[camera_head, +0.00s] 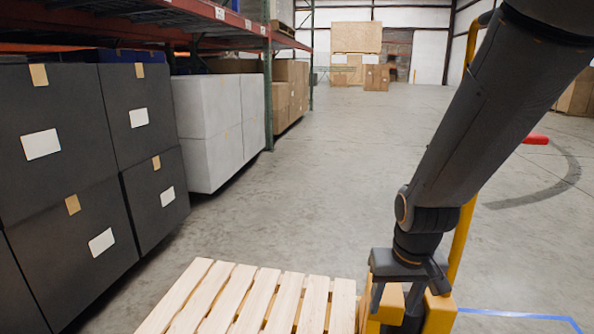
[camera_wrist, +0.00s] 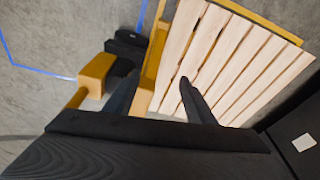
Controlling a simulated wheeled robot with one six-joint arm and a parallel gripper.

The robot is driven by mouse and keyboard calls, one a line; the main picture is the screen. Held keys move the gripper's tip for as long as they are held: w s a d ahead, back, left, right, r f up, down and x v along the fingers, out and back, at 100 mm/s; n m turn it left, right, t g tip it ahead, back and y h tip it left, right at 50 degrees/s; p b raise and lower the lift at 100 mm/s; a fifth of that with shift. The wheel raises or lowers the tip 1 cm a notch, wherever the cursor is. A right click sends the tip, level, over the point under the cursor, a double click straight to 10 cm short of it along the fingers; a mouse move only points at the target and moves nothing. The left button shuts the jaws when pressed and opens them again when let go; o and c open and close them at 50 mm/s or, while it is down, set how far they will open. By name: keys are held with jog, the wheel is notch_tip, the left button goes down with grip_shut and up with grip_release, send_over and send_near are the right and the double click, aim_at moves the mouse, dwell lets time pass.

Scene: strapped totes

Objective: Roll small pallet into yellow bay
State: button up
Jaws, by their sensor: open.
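A small pallet of pale wooden slats (camera_head: 255,303) is low in the head view, cut off by the bottom edge. In the wrist view, its slats (camera_wrist: 225,58) lie within a yellow frame (camera_wrist: 262,22). My gripper (camera_wrist: 160,78) is open above the frame's near side. One finger is over the slats and the other is left of the yellow rail. In the head view my gripper (camera_head: 404,292) is beside the pallet's right edge, partly hiding yellow parts. I cannot tell whether it touches anything. No clearly yellow-marked bay shows.
Stacked black boxes (camera_head: 70,150) and white boxes (camera_head: 218,125) line the left, by a rack. An upright yellow pole (camera_head: 463,238) stands behind my arm. Blue floor tape (camera_head: 520,316) shows lower right. The middle aisle is clear back to the brown boxes (camera_head: 376,77).

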jog(key=s+a+r+n+g, duration=0.1)
jog(key=s+a+r+n, duration=0.15)
jog(key=s+a, duration=0.6)
jog(key=s+a+r+n+g, duration=0.15)
jog(key=s+a+n, duration=0.25)
jog(key=s+a, duration=0.45)
jog(key=d+r+m+p, duration=0.3)
jog(key=d+r+p, duration=0.5)
jog(key=r+p, duration=0.3)
jog(key=w+d+r+m+p, duration=0.1)
jog(key=d+r+m+p, duration=0.2)
jog(key=d+r+p, duration=0.5)
notch_tip(320, 180, up, 4)
jog(key=p, duration=0.7)
jog(key=shift+w+d, duration=0.15)
jog(key=shift+d, duration=0.1)
jog(key=shift+c, duration=0.3)
